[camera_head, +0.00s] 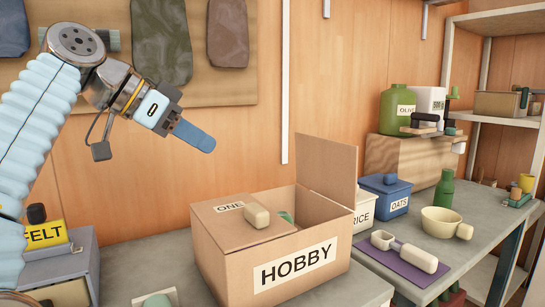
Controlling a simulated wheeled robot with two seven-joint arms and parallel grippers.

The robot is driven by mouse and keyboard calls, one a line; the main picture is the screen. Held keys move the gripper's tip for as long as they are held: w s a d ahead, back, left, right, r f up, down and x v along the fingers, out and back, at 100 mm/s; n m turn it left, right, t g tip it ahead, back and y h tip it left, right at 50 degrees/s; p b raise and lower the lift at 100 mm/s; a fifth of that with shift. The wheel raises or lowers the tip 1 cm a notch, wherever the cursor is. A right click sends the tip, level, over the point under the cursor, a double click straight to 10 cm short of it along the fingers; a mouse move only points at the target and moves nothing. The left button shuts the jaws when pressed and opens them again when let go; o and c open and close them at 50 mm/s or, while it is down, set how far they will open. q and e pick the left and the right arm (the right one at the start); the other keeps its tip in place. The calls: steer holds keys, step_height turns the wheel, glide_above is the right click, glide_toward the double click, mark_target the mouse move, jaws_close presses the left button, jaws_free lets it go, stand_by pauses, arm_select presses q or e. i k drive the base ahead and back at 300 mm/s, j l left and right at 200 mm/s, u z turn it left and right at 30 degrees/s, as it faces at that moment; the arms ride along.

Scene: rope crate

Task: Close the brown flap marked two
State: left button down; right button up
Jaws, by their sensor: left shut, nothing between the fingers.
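A brown cardboard box (228,268) labelled HOBBY stands on the grey table. Its left flap, marked ONE (229,207), lies folded down flat, with a cream block (256,216) resting on its inner edge. The brown flap (329,168) on the right side stands upright, so the box is open there. No "two" mark is readable on the face I see. Part of a green item (287,216) shows inside the box. My left gripper (205,142) is raised above and left of the box, shut and empty, touching nothing. My right gripper is out of view.
A bin labelled RICE (364,213) and a blue bin labelled OATS (386,196) stand close behind the right flap. A yellow bowl (440,222) and a purple mat (393,260) lie right. A FELT box (60,264) stands left. Air above the box is clear.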

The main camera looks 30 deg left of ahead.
mark_target(328, 168)
steer(key=k+l, duration=0.45)
steer(key=l, duration=0.3)
steer(key=k+l, duration=0.25)
steer(key=l, duration=0.1)
